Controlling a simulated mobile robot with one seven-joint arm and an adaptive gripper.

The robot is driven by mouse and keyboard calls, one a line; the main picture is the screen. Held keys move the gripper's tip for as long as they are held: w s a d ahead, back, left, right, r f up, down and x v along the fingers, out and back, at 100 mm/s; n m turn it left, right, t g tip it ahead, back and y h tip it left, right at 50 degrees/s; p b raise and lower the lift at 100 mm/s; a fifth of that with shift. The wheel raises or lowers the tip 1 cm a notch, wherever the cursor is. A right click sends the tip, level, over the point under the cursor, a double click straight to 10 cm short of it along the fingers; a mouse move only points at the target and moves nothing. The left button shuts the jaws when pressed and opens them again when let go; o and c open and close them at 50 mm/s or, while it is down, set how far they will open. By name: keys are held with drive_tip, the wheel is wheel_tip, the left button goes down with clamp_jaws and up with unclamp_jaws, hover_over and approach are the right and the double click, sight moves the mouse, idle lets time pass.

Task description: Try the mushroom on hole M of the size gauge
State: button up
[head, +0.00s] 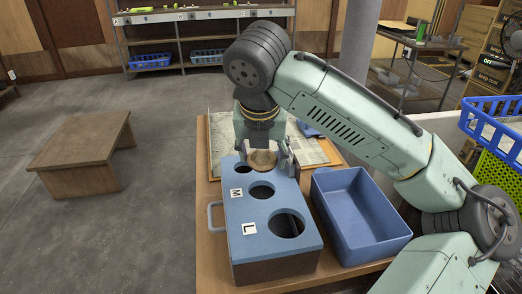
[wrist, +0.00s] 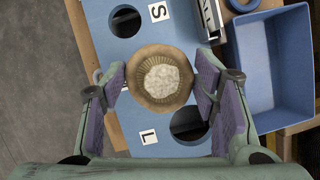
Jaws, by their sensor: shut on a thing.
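The mushroom (wrist: 160,78) is tan-brown with ribbed gills and a pale round centre facing the wrist camera. My gripper (wrist: 162,80) is shut on it, with a purple-padded finger on either side. In the head view my gripper (head: 265,158) holds the mushroom (head: 262,161) above the far part of the size gauge. The blue-topped gauge (head: 235,215) has three round holes, with labels M and L readable in the head view. In the wrist view the mushroom covers hole M, between the S hole (wrist: 125,21) and L hole (wrist: 188,122). Its height above hole M is unclear.
An open, empty blue bin (head: 358,243) stands right of the gauge on the wooden table (head: 207,262). The gauge has a grey side handle (head: 213,216) on its left. A pale patterned board (head: 221,131) lies behind it. A wooden bench (head: 83,140) stands left on open floor.

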wheel_tip(320, 180, down, 6)
drive_tip(key=b, duration=0.6)
drive_tip(key=shift+f, duration=0.25)
drive_tip(key=o, duration=0.9)
drive_tip(key=v, duration=1.2)
